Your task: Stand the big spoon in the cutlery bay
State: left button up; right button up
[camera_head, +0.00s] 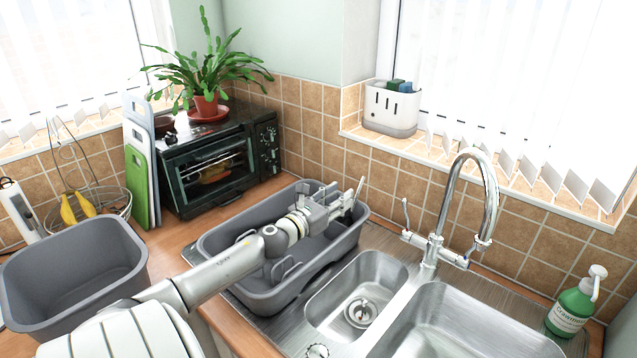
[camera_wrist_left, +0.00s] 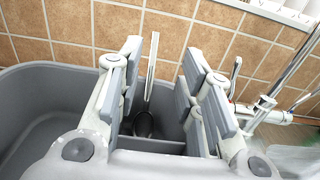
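The big spoon (camera_wrist_left: 151,68) stands nearly upright in the left wrist view, its pale handle up and its dark bowl low in the cutlery bay (camera_wrist_left: 150,145), a grey compartment. The bowl is in shadow; I cannot tell whether it touches the floor. In the head view the spoon's handle (camera_head: 358,187) shows just beyond my left gripper (camera_head: 343,205), over the right far end of the grey dish rack (camera_head: 225,243). In the left wrist view my left gripper (camera_wrist_left: 163,62) is open, its fingers apart on either side of the spoon. My right gripper is out of view.
A steel sink (camera_head: 440,325) with a tall tap (camera_head: 465,165) lies right of the rack. A grey tub (camera_head: 75,270) stands at left. A toaster oven (camera_head: 210,165) and tiled wall are behind. A green soap bottle (camera_head: 570,310) stands at far right.

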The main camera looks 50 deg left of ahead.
pick_arm(q)
jog(key=s+d, duration=0.1)
jog(key=s, duration=0.9)
jog(key=shift+s, duration=0.2)
jog(key=shift+r, duration=0.1)
dwell(0.5)
